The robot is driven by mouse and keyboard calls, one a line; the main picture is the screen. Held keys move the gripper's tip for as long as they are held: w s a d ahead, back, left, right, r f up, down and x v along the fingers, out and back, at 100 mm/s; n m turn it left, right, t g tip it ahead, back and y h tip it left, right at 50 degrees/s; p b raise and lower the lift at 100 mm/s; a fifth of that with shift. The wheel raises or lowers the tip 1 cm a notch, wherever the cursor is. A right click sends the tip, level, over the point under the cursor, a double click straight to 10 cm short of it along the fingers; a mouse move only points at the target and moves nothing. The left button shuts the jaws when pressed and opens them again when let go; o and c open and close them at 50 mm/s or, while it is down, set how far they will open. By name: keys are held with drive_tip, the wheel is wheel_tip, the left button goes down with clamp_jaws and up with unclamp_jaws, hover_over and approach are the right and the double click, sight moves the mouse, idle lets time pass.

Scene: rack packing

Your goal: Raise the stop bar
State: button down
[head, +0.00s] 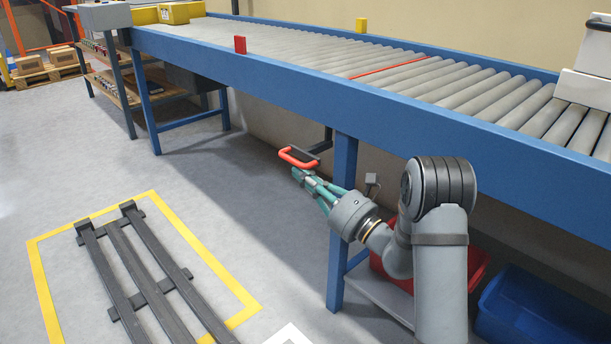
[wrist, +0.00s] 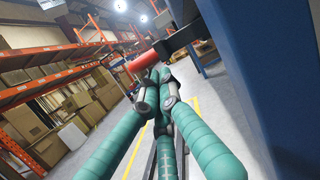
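A red bar (head: 403,67), which looks like the stop bar, lies across the conveyor rollers, about level with their tops. A red handle (head: 298,161) on a dark bracket (head: 322,147) hangs below the conveyor's near side rail. My gripper (head: 300,178) has teal fingers and is just below the handle, its tips very close to it. In the wrist view my gripper (wrist: 159,88) has its fingertips drawn together, with the red handle (wrist: 142,63) just beyond them. I see nothing held between them. Whether the tips touch the handle is not clear.
The blue conveyor rail (head: 260,82) runs above my gripper, and a blue leg (head: 342,190) stands close to its right. A red bin (head: 470,268) and a blue bin (head: 525,305) sit beneath. A dark rack (head: 130,255) lies inside yellow floor lines. The floor left of the handle is clear.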

idle(0.3)
wheel_tip(320, 180, up, 3)
drive_tip(key=p, duration=0.3)
drive_tip(key=shift+r, duration=0.2)
